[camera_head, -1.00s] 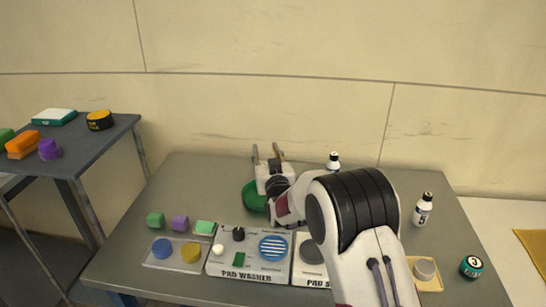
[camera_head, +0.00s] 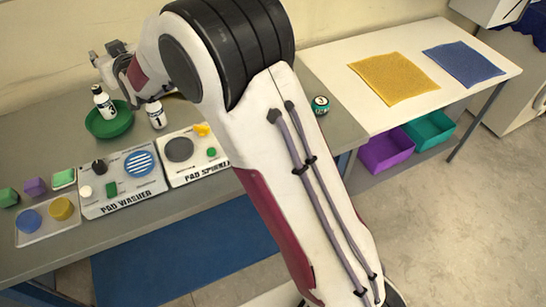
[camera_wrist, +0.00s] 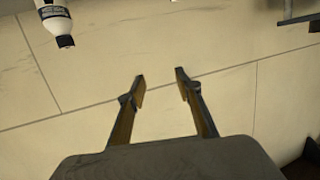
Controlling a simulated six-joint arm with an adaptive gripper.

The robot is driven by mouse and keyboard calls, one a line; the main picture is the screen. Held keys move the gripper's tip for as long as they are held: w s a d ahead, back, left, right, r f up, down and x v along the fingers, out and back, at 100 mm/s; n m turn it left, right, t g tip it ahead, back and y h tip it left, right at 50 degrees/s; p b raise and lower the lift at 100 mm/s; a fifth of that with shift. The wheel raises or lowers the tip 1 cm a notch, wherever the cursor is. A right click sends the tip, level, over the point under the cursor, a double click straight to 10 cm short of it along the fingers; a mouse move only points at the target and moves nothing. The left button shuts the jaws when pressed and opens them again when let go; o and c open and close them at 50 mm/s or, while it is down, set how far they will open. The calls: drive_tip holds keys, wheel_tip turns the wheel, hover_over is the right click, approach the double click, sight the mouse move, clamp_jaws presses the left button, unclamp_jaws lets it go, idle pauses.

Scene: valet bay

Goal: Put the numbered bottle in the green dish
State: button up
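A white bottle with a black cap and a 3 on it (camera_head: 104,104) stands upright within the outline of the green dish (camera_head: 121,124) and appears to be in it. A second white bottle, marked 1 (camera_head: 157,116), stands just right of the dish. My gripper (camera_head: 104,50) is above and behind the dish, apart from both bottles. In the wrist view my gripper (camera_wrist: 160,76) is open, with nothing between its fingers. A white bottle with a dark cap (camera_wrist: 50,20) shows upside down at the upper left there; its number cannot be read.
The pad washer panel (camera_head: 95,206) and the pad spinner panel (camera_head: 190,172) lie in front of the dish. A teal jar (camera_head: 320,104) stands at the table's right end. My arm hides part of the table. Yellow (camera_head: 393,78) and blue cloths (camera_head: 465,63) lie on the white table.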

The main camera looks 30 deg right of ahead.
drive_tip(key=s+d+r+m+g+h, duration=0.1)
drive_tip(key=s+d+r+g, duration=0.15)
drive_tip(key=s+d, duration=0.65)
drive_tip(key=s+d+r+g+h, duration=0.1)
drive_tip(key=s+d+r+g, duration=0.15)
drive_tip(key=s+d, duration=0.65)
drive_tip(key=s+d+f+g, duration=0.1)
drive_tip(key=s+f, duration=0.1)
drive_tip(key=s, duration=0.9)
drive_tip(key=s+d+f+m+g+h, duration=0.1)
drive_tip(key=s+d+f+g, duration=0.1)
drive_tip(key=s, duration=0.9)
drive_tip(key=s+d+f+m+g+h, duration=0.1)
drive_tip(key=s+d+f, duration=0.1)
drive_tip(key=s, duration=0.9)
drive_tip(key=shift+f, duration=0.35)
